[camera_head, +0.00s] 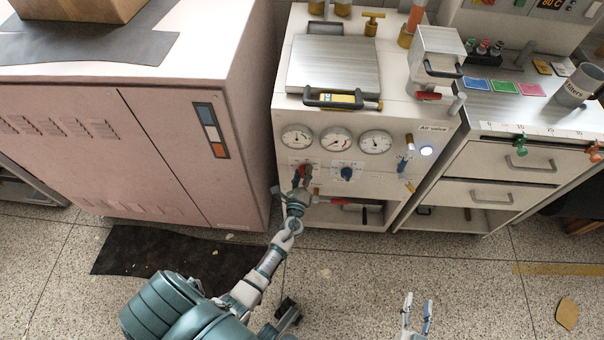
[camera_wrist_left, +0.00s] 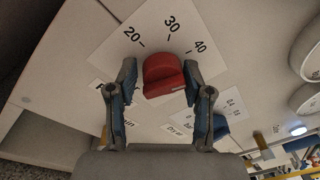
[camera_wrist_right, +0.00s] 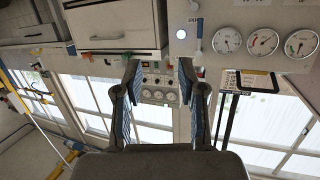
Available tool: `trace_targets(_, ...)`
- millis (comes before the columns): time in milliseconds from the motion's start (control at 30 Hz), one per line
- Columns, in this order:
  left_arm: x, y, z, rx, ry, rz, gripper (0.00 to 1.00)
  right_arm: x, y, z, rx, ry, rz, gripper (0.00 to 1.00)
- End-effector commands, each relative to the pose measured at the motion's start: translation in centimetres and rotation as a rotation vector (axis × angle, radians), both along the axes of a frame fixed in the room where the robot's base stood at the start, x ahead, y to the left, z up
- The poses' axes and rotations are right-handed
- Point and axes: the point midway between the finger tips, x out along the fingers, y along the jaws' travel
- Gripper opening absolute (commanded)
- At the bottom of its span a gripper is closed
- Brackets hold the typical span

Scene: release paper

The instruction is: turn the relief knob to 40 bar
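The relief knob (camera_wrist_left: 163,78) is red and sits on a white scale plate (camera_wrist_left: 120,42) marked 20, 30 and 40. I cannot tell exactly which mark it points to. In the head view the knob (camera_head: 304,170) is partly hidden by my left gripper (camera_head: 298,183) at the panel's lower left. In the left wrist view my left gripper (camera_wrist_left: 159,82) is open, with one finger on each side of the knob. The right finger is very close to it; contact is unclear. My right gripper (camera_head: 417,304) is open and empty, low in front of the cabinets.
Three gauges, including the left one (camera_head: 297,138), sit above the knob. A blue knob (camera_head: 346,173) is close on its right. A red-handled lever (camera_head: 338,200) is just below. A lit Air valve button (camera_head: 426,151) is further right. The floor around my right gripper is clear.

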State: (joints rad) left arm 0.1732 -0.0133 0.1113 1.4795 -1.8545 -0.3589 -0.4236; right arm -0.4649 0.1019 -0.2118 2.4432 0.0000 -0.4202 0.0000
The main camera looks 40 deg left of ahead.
Motion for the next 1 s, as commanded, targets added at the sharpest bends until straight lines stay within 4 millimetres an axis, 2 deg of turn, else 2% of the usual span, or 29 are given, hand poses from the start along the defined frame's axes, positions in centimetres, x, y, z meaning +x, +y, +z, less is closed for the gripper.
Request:
trace_targets(33,-0.1,-0.1,-0.1,-0.001,0.003,0.000,0.29,0.0,-0.1,-0.1,-0.003,0.001,-0.001,0.40)
trace_targets(100,-0.1,0.0,-0.2,-0.002,0.003,-0.001,0.11,-0.1,-0.3,-0.2,-0.009,0.004,-0.002,0.40)
trace_targets(133,-0.1,0.0,-0.2,-0.003,0.003,-0.002,0.09,-0.1,-0.4,-0.3,-0.012,0.004,-0.003,0.40)
trace_targets(333,-0.1,0.0,-0.5,-0.016,-0.001,-0.008,0.09,-0.2,-0.6,-0.6,-0.015,0.002,-0.002,0.40)
trace_targets(600,-0.1,0.1,-0.7,-0.073,-0.033,-0.002,0.09,0.4,0.1,2.0,0.042,-0.170,0.003,0.40)
trace_targets(867,-0.2,0.2,-0.7,-0.076,-0.033,-0.002,0.09,0.4,0.2,2.3,0.041,-0.176,0.002,0.40)
trace_targets(900,-0.2,0.2,-0.7,-0.076,-0.033,-0.002,0.54,0.4,0.2,2.3,0.041,-0.176,0.002,0.40)
trace_targets(967,-0.2,0.2,-0.7,-0.076,-0.034,-0.002,0.67,0.4,0.2,2.2,0.042,-0.175,0.002,0.40)
trace_targets(1000,-0.2,0.2,-0.6,-0.076,-0.034,-0.002,0.67,0.5,0.2,2.2,0.042,-0.174,0.002,0.40)
